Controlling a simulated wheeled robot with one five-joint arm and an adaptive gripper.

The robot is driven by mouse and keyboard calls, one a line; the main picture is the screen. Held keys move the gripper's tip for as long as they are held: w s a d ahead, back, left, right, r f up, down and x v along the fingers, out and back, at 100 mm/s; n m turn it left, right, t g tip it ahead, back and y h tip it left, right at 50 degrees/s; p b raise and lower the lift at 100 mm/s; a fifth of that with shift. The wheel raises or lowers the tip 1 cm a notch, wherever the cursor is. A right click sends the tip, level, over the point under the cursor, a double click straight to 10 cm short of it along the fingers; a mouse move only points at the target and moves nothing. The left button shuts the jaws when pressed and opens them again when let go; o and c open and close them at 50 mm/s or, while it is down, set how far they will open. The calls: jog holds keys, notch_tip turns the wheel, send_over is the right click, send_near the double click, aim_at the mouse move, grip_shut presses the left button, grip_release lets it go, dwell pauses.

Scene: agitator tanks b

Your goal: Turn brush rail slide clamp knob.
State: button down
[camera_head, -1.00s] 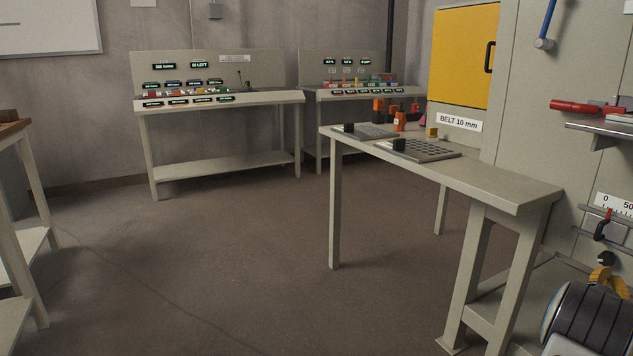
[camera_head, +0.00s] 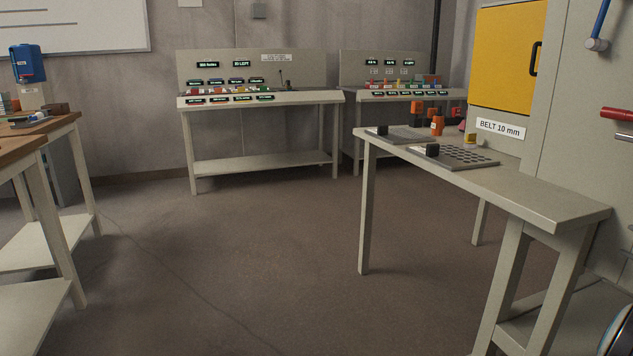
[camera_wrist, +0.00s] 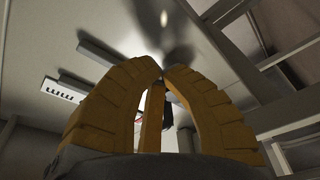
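The brush rail slide clamp knob is not recognisable in the current head view. A red handle (camera_head: 617,113) sticks out from the grey machine at the right edge, above a thin metal rod. In the wrist view, my gripper (camera_wrist: 163,70) shows yellow ridged fingers bowed inward, with tips almost together and nothing visible held. A small red part (camera_wrist: 168,114) shows behind the fingers, partly hidden; I cannot tell what it is. A white plate with black marks (camera_wrist: 62,91) is on the grey surface to the left.
A grey bench (camera_head: 540,200) with black-knobbed plates stands beside the machine, below the yellow panel (camera_head: 507,55). Two consoles (camera_head: 262,100) (camera_head: 405,93) stand at the back wall. A wooden-topped table (camera_head: 45,128) is at left. The floor between is clear.

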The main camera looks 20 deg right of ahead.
jog(key=c, duration=1.9)
grip_release()
jog(key=shift+s, duration=0.35)
jog(key=shift+c, duration=0.2)
grip_shut()
